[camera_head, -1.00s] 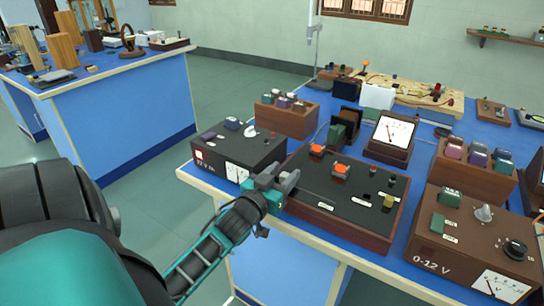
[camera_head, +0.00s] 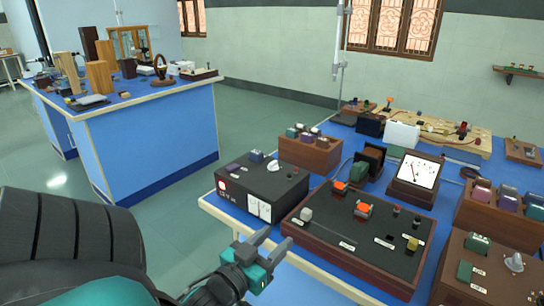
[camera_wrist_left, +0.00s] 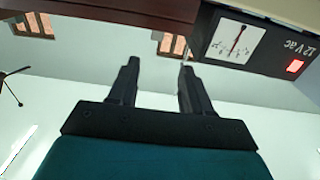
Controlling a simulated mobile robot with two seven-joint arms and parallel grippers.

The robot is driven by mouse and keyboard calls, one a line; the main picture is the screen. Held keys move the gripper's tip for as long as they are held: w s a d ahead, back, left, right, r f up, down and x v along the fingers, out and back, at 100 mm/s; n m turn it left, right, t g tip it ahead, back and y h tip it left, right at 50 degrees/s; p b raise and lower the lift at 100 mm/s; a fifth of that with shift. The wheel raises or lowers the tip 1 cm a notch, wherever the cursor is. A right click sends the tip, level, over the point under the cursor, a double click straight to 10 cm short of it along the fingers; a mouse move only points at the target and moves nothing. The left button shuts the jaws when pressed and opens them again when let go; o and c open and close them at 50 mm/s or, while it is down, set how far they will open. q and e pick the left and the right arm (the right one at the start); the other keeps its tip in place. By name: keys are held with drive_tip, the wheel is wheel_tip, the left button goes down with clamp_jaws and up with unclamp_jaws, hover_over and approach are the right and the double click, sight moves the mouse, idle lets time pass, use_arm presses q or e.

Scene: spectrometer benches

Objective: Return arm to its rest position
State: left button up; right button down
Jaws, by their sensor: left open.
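My left gripper (camera_head: 272,245) is at the lower middle of the head view, in front of the near bench's edge. Its two fingers are apart and nothing is between them. In the left wrist view the open fingers (camera_wrist_left: 157,75) point up, with only pale background between them. A black-topped wooden panel (camera_head: 350,235) with orange switches lies on the bench just beyond the gripper. A black 12 V box (camera_head: 262,188) with a dial stands behind and left of the gripper, and shows in the left wrist view (camera_wrist_left: 255,40). My right gripper does not show.
The blue near bench (camera_head: 215,206) carries meters and wooden boxes. A wooden box with several colored blocks (camera_head: 310,152) and a white-faced meter (camera_head: 416,175) stand farther back. A second blue bench (camera_head: 150,125) is at the left, with clear floor between.

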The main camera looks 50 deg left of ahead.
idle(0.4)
use_arm(q)
drive_tip(key=s+d+f+m+g+h+p, duration=0.1)
drive_tip(key=d+f+m+g+h, duration=0.1)
drive_tip(key=d+f, duration=0.5)
drive_tip(key=s+d+f+m+g+h+p, duration=0.1)
drive_tip(key=s+d+f+m+g+h, duration=0.1)
drive_tip(key=d+f, duration=0.5)
drive_tip(key=d+m+g+h, duration=0.1)
drive_tip(key=d+g+h, duration=0.1)
drive_tip(key=d, duration=0.4)
drive_tip(key=shift+d+f+g+h, duration=0.2)
drive_tip(key=shift+g+h, duration=0.1)
drive_tip(key=shift+c, duration=0.5)
drive_tip(key=shift+a, duration=0.1)
